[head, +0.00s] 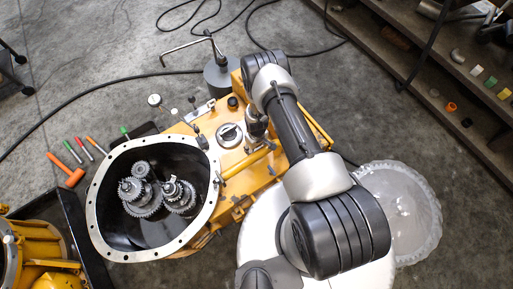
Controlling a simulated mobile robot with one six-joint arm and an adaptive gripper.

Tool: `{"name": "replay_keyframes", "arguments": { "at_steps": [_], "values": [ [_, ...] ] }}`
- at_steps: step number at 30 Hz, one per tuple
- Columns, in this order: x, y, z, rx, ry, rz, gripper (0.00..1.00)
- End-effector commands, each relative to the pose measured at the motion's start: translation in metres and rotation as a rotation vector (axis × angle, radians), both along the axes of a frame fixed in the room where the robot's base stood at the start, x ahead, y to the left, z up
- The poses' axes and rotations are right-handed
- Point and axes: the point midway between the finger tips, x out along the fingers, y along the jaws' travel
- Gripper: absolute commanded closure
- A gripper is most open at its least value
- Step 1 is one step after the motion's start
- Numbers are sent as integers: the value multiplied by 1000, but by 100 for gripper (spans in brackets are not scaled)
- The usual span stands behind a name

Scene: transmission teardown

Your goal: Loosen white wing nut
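A pale round fitting with a dark bar across it (230,134) sits on top of the yellow transmission housing (257,178). It may be the white wing nut, but it is too small to be sure. My arm reaches over the housing from the lower right and bends down at its far end. What seems to be my gripper (257,126) is just right of the round fitting, largely hidden under the arm. Its fingers and any contact cannot be made out.
The open bell housing (101,193) shows gears (140,196) inside. Coloured-handled tools (67,172) lie at the left. A grey cylinder (222,76) stands behind the housing. Cables cross the floor. A shelf (465,75) with small parts is at the right; the floor before it is clear.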

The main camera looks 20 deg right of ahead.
Motion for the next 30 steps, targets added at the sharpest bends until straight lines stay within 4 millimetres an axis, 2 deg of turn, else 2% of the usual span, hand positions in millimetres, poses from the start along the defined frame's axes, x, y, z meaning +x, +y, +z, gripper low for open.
{"name": "replay_keyframes", "arguments": {
  "at_steps": [2, 12, 21, 29, 30],
  "values": [
    [0, 0, 0, 0, 0, 0, 55],
    [0, 0, 0, 0, 0, 0, 77],
    [0, 0, 0, 0, 0, 130, 77],
    [0, 0, 0, 0, 0, 139, 77],
    [0, 0, 0, 0, 0, 139, 52]
  ]
}}
